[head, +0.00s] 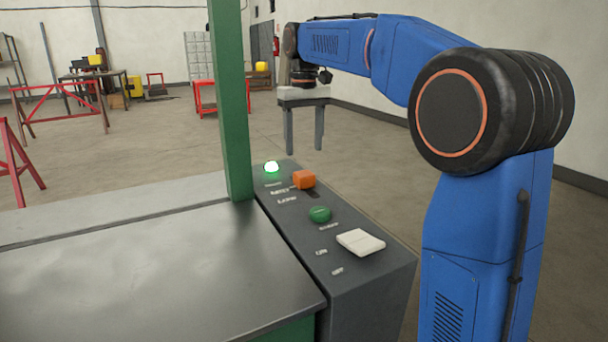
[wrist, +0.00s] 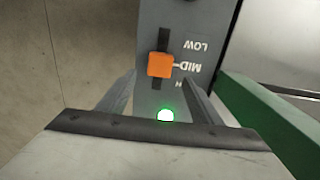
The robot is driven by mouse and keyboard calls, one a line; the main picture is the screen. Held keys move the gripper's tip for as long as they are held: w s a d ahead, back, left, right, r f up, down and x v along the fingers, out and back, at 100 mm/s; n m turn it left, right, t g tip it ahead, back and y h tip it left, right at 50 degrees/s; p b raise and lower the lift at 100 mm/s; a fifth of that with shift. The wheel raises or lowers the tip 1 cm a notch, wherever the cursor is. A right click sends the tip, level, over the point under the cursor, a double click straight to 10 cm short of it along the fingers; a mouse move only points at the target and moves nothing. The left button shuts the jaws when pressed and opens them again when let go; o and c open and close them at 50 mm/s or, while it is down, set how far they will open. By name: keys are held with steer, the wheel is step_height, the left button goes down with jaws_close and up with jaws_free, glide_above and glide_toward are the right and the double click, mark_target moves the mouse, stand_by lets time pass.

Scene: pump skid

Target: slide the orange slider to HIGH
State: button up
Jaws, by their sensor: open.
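The orange slider (head: 304,179) sits on the sloped dark grey control panel (head: 345,285). In the wrist view the slider (wrist: 160,65) stands in a dark slot beside the MID mark. The LOW mark is above it in that view, and the HIGH mark below is only partly visible. My gripper (head: 305,150) points down above the slider end of the panel. Its two fingers are spread wide and empty. In the wrist view my gripper (wrist: 160,84) has a finger on each side of the slot, apart from the slider.
A lit green lamp (head: 271,167) is at the far end of the panel. A green knob (head: 320,214) and a white rocker switch (head: 361,242) are nearer. A green post (head: 230,100) rises close beside the panel's left edge.

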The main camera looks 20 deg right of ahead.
mark_target(304, 173)
step_height(304, 173, down, 10)
steer(key=shift+r, duration=0.15)
stand_by(0.4)
